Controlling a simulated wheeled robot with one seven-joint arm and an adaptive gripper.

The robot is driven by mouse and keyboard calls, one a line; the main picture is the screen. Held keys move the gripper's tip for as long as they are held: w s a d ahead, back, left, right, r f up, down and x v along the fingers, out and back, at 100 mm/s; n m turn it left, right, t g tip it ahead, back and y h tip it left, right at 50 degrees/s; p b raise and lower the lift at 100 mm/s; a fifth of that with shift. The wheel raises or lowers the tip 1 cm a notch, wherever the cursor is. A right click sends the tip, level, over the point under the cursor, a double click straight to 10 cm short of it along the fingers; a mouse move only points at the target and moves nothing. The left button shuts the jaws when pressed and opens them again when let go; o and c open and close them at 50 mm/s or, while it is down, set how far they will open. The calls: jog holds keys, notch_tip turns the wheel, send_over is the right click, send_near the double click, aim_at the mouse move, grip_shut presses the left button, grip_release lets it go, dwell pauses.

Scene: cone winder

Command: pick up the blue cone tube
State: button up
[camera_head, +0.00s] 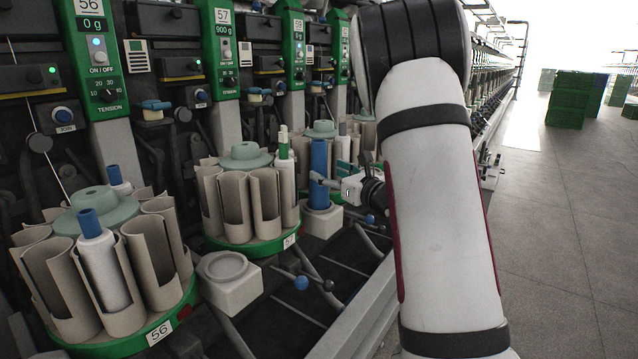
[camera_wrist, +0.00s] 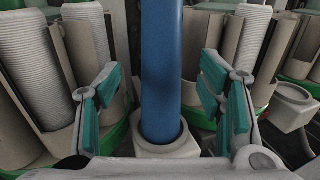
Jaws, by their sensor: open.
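The blue cone tube (camera_head: 319,172) stands upright on a light grey holder (camera_head: 321,222) in front of the machine in the head view. In the wrist view the blue tube (camera_wrist: 161,70) rises in the middle, its foot in the round cup of the holder (camera_wrist: 166,148). My gripper (camera_wrist: 163,98) is open, with one teal-padded finger on each side of the tube and a gap on both sides. In the head view my gripper (camera_head: 333,185) is at the tube, partly hidden by my arm. The tube's top is out of the wrist view.
Round magazines with beige pockets stand close behind, at unit 56 (camera_head: 66,285) and unit 57 (camera_head: 212,205), some holding wound bobbins. An empty holder (camera_head: 228,283) stands at left front. Blue-knobbed levers (camera_head: 301,283) stick out below. Green crates (camera_head: 568,98) stand on the open floor at right.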

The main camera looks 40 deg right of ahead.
aim_at(324, 171)
jog(key=w, duration=0.2)
jog(key=w+b, duration=0.1)
jog(key=w, duration=0.1)
jog(key=shift+f, duration=0.3)
jog(key=shift+w+r, duration=0.1)
jog(key=shift+w, duration=0.6)
jog(key=c, duration=1.1)
